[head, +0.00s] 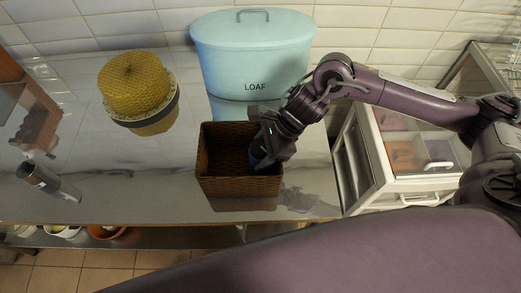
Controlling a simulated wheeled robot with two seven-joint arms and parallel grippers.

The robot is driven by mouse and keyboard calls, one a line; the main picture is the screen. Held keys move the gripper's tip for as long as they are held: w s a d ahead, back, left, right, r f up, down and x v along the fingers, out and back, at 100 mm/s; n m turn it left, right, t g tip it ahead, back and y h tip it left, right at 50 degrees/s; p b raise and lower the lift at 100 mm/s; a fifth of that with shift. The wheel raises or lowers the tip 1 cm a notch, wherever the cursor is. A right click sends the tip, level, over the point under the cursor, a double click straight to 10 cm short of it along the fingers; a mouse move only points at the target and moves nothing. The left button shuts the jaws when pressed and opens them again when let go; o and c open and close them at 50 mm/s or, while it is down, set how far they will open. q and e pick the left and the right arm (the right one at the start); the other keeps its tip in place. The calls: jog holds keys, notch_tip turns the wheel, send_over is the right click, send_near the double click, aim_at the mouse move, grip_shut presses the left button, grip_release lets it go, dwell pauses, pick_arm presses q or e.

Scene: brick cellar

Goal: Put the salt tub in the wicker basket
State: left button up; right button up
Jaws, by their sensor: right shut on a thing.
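The wicker basket (238,186) is brown and open-topped and stands on the shiny steel table near its front edge. My right gripper (262,150) points down over the basket's right side, with its fingers at the opening. It is shut on a small blue thing (256,160), which I take to be the salt tub. The gripper and basket hide most of it, and I cannot tell whether it touches the basket floor. My left gripper is not in view.
A pale blue LOAF bin (253,55) stands behind the basket. A yellow domed thing (136,85) stands at the back left, and a dark cylinder (48,181) at the left. A glass-topped cabinet (415,155) is at the right.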

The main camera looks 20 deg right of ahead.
jog(key=shift+f, duration=0.2)
jog(key=o, duration=1)
jog(key=shift+r, duration=0.1)
jog(key=shift+o, duration=0.2)
jog(key=shift+r, duration=0.1)
jog(key=shift+r+p, duration=0.2)
jog(key=shift+p, duration=0.1)
jog(key=b+v, duration=0.3)
jog(key=v, duration=0.8)
jog(key=shift+d+r+b, duration=0.25)
jog(key=shift+r+b, duration=0.05)
jog(key=shift+b, duration=0.1)
